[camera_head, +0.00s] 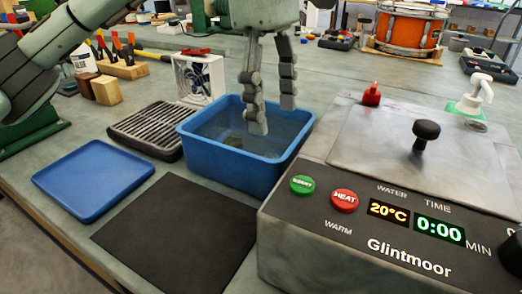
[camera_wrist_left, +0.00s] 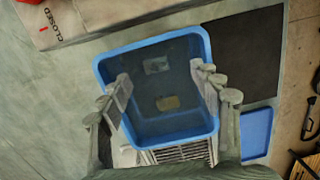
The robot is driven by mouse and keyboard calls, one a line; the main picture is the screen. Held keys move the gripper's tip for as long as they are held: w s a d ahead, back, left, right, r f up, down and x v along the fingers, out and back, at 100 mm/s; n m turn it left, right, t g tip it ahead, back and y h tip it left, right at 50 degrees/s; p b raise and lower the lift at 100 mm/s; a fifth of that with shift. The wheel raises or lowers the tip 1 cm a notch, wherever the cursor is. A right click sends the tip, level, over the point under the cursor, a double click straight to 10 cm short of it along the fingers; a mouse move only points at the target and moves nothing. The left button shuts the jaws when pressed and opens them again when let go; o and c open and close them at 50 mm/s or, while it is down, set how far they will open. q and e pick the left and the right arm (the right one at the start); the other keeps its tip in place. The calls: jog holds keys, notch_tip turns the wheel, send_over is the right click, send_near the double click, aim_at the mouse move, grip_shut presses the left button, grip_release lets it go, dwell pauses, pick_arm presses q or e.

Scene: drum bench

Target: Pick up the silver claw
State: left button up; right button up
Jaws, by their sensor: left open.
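My left gripper (camera_head: 273,113) hangs open over the blue tub (camera_head: 240,172), its fingers pointing down. In the left wrist view the gripper's (camera_wrist_left: 161,80) two fingers stand apart, one near each side of the blue tub (camera_wrist_left: 178,138). Two small items lie on the tub floor between the fingers: a greyish one (camera_wrist_left: 156,65) and a tan or brassy one (camera_wrist_left: 168,103). I cannot tell for sure whether either is the silver claw. In the head view only a dark patch shows inside the tub. Nothing is held. My right gripper is not in view.
A blue tray (camera_head: 93,180), a black mat (camera_head: 178,235) and a slatted rack (camera_head: 148,128) lie left of the tub. A Glintmoor machine (camera_head: 350,200) stands close on the right. A small white fan (camera_head: 199,76) stands behind the tub.

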aim_at(269, 155)
pick_arm(q)
jog(key=shift+w+a+f+t+y, duration=0.15)
jog(key=shift+w+a+y, duration=0.05)
jog(key=shift+w, duration=0.15)
jog(key=shift+w+a+f+t+y, duration=0.1)
jog(key=shift+w+a+t+y, duration=0.1)
jog(key=shift+w, duration=0.1)
jog(key=f, duration=0.6)
jog(key=shift+s+d+f, duration=0.2)
jog(key=shift+f, duration=0.7)
jog(key=c, duration=1.2)
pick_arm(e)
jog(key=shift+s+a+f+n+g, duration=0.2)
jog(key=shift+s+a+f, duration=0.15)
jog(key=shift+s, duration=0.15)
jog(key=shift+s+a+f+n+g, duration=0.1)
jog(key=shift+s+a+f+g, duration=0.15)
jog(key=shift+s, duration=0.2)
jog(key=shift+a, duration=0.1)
